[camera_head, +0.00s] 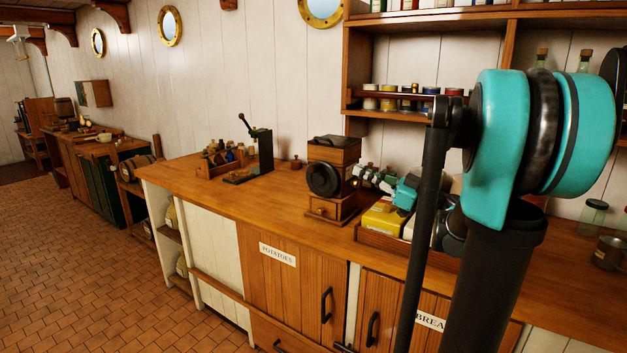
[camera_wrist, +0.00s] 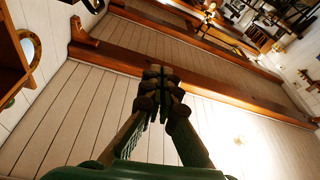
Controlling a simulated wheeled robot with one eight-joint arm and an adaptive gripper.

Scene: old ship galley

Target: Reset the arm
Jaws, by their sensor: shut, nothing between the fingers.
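My gripper (camera_wrist: 161,82) shows in the wrist view with its fingers closed together and nothing between them. The wrist view looks up past the fingers at plank panels and wooden beams. In the head view my gripper (camera_head: 366,172) is partly hidden behind my arm. It appears above the counter, to the right of a wooden box grinder (camera_head: 332,168) and over a low wooden tray (camera_head: 376,238). My arm's teal joint and dark links fill the right part of the head view.
The wooden counter (camera_head: 280,205) runs along the wall. A yellow box (camera_head: 384,218) sits in the tray. A black lever device (camera_head: 262,155) and a bottle rack (camera_head: 222,163) stand further left. Wall shelves (camera_head: 420,115) hold jars behind my arm. The tiled floor (camera_head: 80,260) at left is clear.

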